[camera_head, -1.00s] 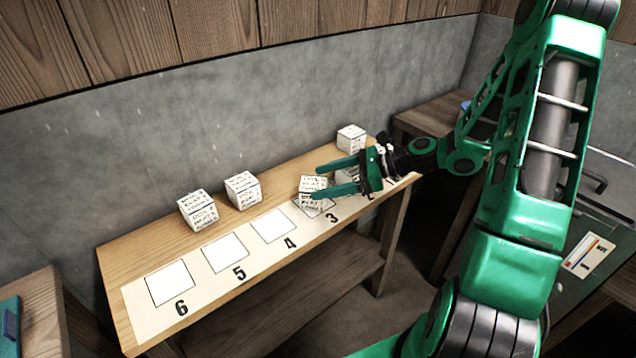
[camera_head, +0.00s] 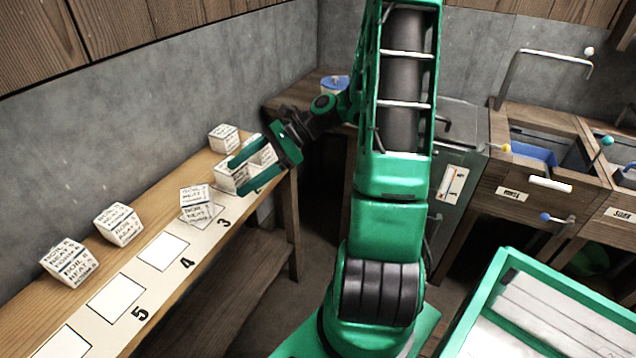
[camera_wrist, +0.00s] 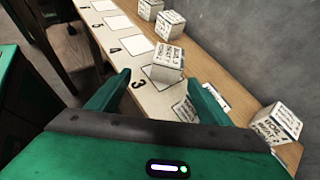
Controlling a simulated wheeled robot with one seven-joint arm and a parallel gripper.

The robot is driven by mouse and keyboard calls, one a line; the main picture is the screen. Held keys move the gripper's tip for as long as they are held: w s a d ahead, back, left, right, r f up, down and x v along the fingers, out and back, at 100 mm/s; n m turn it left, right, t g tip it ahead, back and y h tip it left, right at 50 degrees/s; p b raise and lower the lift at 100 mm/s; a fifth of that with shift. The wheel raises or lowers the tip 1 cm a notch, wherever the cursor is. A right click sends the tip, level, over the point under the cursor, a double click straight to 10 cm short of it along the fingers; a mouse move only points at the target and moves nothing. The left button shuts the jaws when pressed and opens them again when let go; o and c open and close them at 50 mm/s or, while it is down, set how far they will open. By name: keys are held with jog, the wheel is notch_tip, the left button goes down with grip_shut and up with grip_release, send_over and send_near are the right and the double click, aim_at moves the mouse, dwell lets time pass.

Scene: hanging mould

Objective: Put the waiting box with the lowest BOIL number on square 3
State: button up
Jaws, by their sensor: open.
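Several white boxes with printed labels stand on the wooden shelf. One box (camera_head: 197,206) sits on square 3 (camera_head: 212,217), turned askew to it; it also shows in the wrist view (camera_wrist: 168,58). Two waiting boxes, one at far left (camera_head: 70,262) and one beside it (camera_head: 118,223), stand in the back row. Another box (camera_head: 223,138) stands at the far end. My gripper (camera_head: 222,178) is open, past square 3 towards the low numbers. A box (camera_head: 230,180) shows between its fingers, apparently lower down, with another (camera_head: 263,151) partly hidden behind. The BOIL numbers are too small to read surely.
Squares 4 (camera_head: 163,251) and 5 (camera_head: 115,298) are bare. A concrete wall runs behind the shelf. A grey cabinet (camera_head: 455,165) and wooden drawer units (camera_head: 540,190) stand at the right. A green-edged tray (camera_head: 530,262) is in the right foreground.

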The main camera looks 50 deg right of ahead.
jog(key=s+d+r+n+g+h, duration=0.2)
jog(key=s+n+h, duration=0.3)
jog(key=s, duration=0.7)
jog(key=s+d+r+n+g+h, duration=0.3)
jog(key=s+d+r+n+h, duration=0.1)
jog(key=s+n, duration=0.6)
jog(key=shift+s+d+n+h, duration=0.25)
jog(key=shift+s+h, duration=0.65)
jog(key=shift+s, duration=0.9)
jog(key=shift+r, duration=0.1)
